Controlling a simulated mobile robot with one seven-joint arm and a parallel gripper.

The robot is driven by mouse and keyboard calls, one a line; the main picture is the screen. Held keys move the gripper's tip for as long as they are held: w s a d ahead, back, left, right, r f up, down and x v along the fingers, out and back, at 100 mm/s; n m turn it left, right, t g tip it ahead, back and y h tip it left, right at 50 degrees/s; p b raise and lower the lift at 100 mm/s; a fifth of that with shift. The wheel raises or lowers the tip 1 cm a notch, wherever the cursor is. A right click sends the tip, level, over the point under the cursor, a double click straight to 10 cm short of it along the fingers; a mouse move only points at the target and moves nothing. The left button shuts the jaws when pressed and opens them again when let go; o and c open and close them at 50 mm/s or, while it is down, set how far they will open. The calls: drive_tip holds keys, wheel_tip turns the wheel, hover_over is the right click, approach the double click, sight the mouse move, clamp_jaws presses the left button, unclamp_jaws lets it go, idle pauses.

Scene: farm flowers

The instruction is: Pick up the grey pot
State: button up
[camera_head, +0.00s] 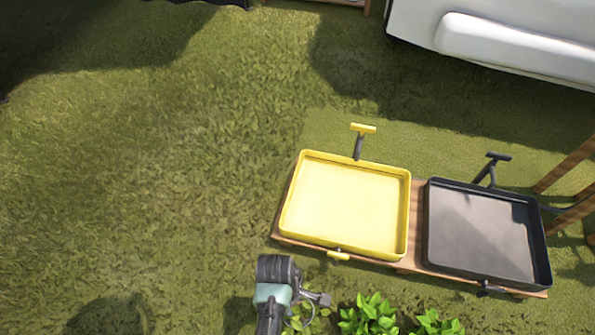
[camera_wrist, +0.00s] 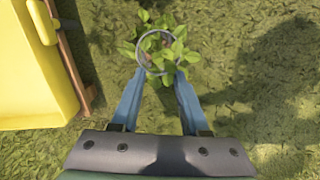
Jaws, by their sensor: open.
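The grey pot (camera_wrist: 139,52) shows in the wrist view as a thin round rim with a leafy green plant growing out of it. Leaves hide much of the rim and the pot's body. My gripper (camera_wrist: 160,74) is open, its two blue fingers spread apart with the tips at the near side of the rim. I cannot tell whether they touch it. In the head view my gripper (camera_head: 318,298) is at the bottom centre, above foliage, and the pot is mostly hidden there.
A yellow tray (camera_head: 408,215) and a black tray (camera_head: 545,262) rest on a low wooden stand (camera_head: 417,225) beyond my gripper. More leafy plants (camera_head: 370,315) are at the bottom edge. Open grass lies to the left. A white body (camera_head: 500,40) stands at the top right.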

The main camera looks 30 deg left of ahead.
drive_tip(key=b, duration=0.4)
hover_over(298, 311)
drive_tip(key=f, duration=0.5)
drive_tip(key=shift+a+f, duration=0.35)
drive_tip(key=shift+f, duration=0.05)
wheel_tip(298, 311, down, 5)
drive_tip(key=b, duration=0.5)
drive_tip(key=shift+d+f, duration=0.1)
drive_tip(key=shift+d, duration=0.05)
clamp_jaws()
